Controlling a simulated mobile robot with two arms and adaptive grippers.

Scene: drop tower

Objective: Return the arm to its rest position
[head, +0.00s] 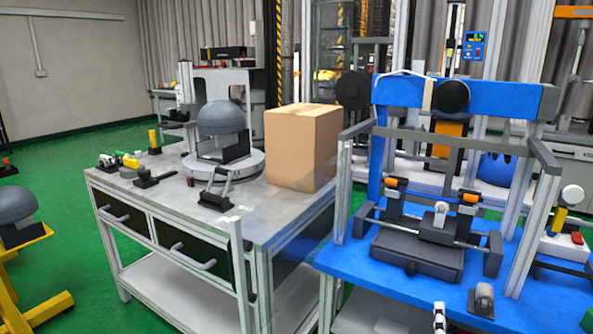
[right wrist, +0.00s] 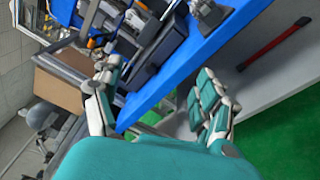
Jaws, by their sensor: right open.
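My right gripper (right wrist: 157,88) shows in the right wrist view with its teal and white fingers spread wide. Nothing is between them. Beyond it are the blue worktable (right wrist: 205,48) and, further left, a cardboard box (right wrist: 60,88). In the head view a small white and black piece at the bottom edge may be a tip of this gripper, but I cannot tell for sure. My left gripper is in neither view.
In the head view the blue table (head: 345,262) carries a blue-framed rig (head: 400,92). To its left, a metal workbench (head: 170,195) holds the cardboard box (head: 300,148) and a grey helmet (head: 221,118) on a stand.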

